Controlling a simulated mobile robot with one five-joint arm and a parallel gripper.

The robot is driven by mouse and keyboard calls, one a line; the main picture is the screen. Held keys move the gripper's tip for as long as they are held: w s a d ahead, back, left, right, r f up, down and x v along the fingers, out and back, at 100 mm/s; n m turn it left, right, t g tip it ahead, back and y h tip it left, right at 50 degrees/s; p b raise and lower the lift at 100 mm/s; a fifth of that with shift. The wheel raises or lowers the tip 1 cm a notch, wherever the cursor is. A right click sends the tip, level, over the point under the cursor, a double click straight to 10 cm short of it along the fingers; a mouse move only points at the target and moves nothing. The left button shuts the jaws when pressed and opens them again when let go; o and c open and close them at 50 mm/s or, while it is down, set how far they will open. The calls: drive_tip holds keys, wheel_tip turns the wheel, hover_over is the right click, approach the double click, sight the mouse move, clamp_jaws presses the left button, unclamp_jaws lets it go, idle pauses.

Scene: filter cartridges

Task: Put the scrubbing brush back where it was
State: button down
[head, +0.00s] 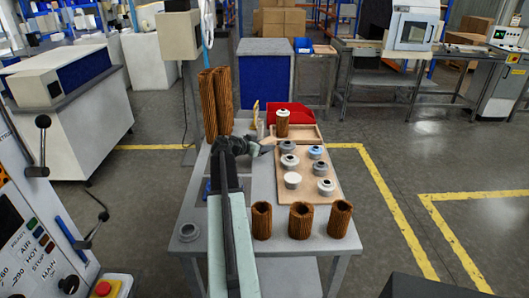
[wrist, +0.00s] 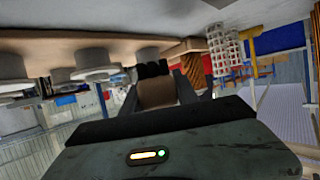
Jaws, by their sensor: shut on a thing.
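My gripper (head: 262,149) is above the grey worktable (head: 280,259), by the left edge of the board of end caps. In the wrist view my gripper (wrist: 158,94) is shut on a tan block with dark bristles, which looks like the scrubbing brush (wrist: 157,93). The brush (head: 267,148) shows only as a small pale patch at the gripper tip in the head view. The wrist view is upside down, with the table surface along its top, and the brush appears apart from it. No marked place for the brush can be made out.
A wooden board (head: 289,198) holds several grey, white and blue caps. Behind it are a shallow wooden tray (head: 312,132), a capped filter (head: 282,122) and a red bin (head: 304,110). Tall brown filters (head: 207,105) stand back left. Three short ones (head: 300,219) line the front.

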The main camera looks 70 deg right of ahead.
drive_tip(key=f+b, duration=0.4)
drive_tip(key=shift+w+d, duration=0.25)
drive_tip(key=shift+d, duration=0.05)
drive_tip(key=shift+r, duration=0.15)
drive_tip(key=shift+f+b, duration=0.4)
drive_tip(key=shift+f, duration=0.15)
drive_tip(key=c, duration=0.9)
unclamp_jaws()
